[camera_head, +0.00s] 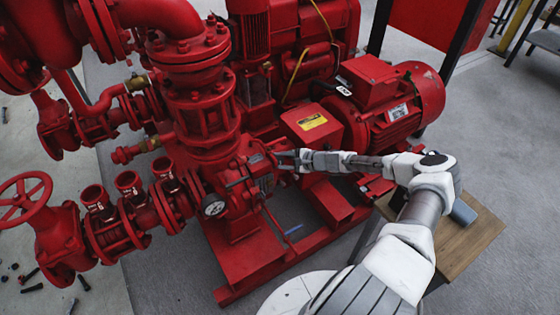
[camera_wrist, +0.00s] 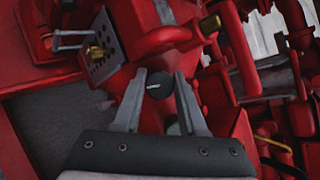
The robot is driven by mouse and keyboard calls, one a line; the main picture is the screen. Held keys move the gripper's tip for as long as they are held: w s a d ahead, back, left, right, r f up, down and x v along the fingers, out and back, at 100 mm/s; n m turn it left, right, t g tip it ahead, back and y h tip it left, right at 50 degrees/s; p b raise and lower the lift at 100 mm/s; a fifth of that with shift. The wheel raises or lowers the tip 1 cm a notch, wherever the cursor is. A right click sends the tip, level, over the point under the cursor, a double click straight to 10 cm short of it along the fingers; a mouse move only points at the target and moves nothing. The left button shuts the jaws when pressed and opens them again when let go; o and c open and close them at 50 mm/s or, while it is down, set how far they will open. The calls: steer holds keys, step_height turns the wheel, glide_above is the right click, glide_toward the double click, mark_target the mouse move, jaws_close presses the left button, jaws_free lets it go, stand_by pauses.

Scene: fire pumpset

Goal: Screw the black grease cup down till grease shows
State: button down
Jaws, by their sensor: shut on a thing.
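The black grease cup (camera_wrist: 158,86) is a small dark round cap with a pale mark, at the middle of the wrist view, against the red pump housing. My gripper (camera_wrist: 161,77) has one finger on each side of it and is shut on it. In the head view my gripper (camera_head: 282,160) reaches left to the pump body (camera_head: 238,178), and the cup is too small or hidden to make out there. I cannot see any grease.
The red motor (camera_head: 395,100) stands behind my arm. A wooden table (camera_head: 472,245) is at right.

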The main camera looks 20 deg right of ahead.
steer(key=shift+m, duration=0.4)
steer(key=shift+c, duration=2.3)
jaws_free()
steer(key=p+v, duration=0.2)
steer(key=v, duration=0.5)
steer(key=shift+s+p, duration=0.3)
steer(key=shift+d, duration=0.1)
